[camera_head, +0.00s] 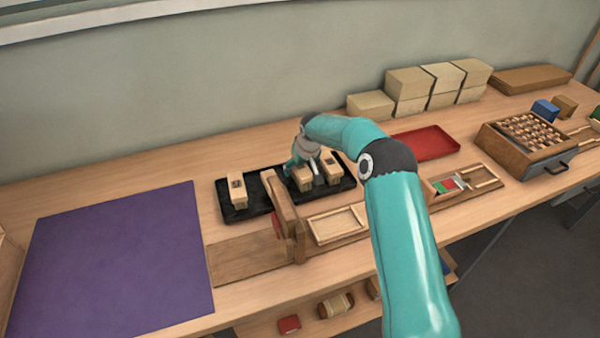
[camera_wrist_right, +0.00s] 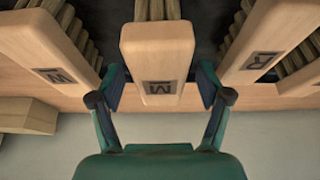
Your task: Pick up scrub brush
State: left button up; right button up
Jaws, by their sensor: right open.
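Three wooden scrub brushes stand in a black tray (camera_head: 262,198) in the head view: a left brush (camera_head: 237,190), a middle brush (camera_head: 302,180) and a right brush (camera_head: 333,172). My right gripper (camera_head: 304,168) is down at the middle brush and partly hides it. In the wrist view, the open fingers of my right gripper (camera_wrist_right: 160,90) stand on either side of the middle block (camera_wrist_right: 158,55), marked with a letter. Small gaps seem to show between fingers and block. Neighbouring blocks (camera_wrist_right: 52,48) and (camera_wrist_right: 268,42) flank it, with bristles behind. My left gripper is not in view.
A wooden upright (camera_head: 285,215) stands close in front of the tray. A purple mat (camera_head: 115,265) lies at left. A red tray (camera_head: 428,143), cardboard boxes (camera_head: 407,90) and a slotted wooden box (camera_head: 525,140) are to the right.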

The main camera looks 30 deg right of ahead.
jog(key=shift+f+b, duration=0.25)
jog(key=shift+b, duration=0.15)
dwell(0.4)
jog(key=c, duration=1.3)
jog(key=shift+r, duration=0.2)
